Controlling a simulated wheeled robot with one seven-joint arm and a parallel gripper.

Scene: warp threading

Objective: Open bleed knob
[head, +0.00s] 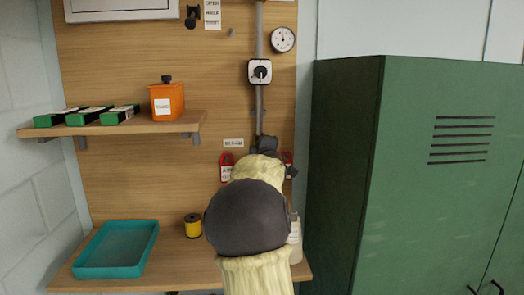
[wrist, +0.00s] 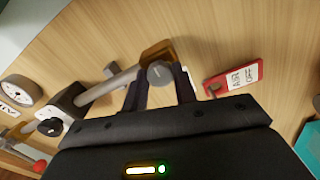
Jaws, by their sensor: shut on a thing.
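The bleed knob (wrist: 160,74) is a small dark grey round knob on a brass-coloured fitting (wrist: 156,52) at the end of a grey pipe (wrist: 108,85) in the wrist view. My gripper (wrist: 161,86) has its two dark fingers on either side of the knob and is shut on it. In the head view my gripper (head: 265,147) is up against the wooden board, at the lower end of the vertical pipe (head: 259,105). My arm hides the knob and most of the fitting there.
A red tag reading AIR OFF (wrist: 236,78) hangs close to the fingers. A black-and-white rotary switch (head: 260,72) and a gauge (head: 283,39) are above. A green locker (head: 340,170) stands right. A teal tray (head: 87,273) and a yellow spool (head: 193,226) sit below.

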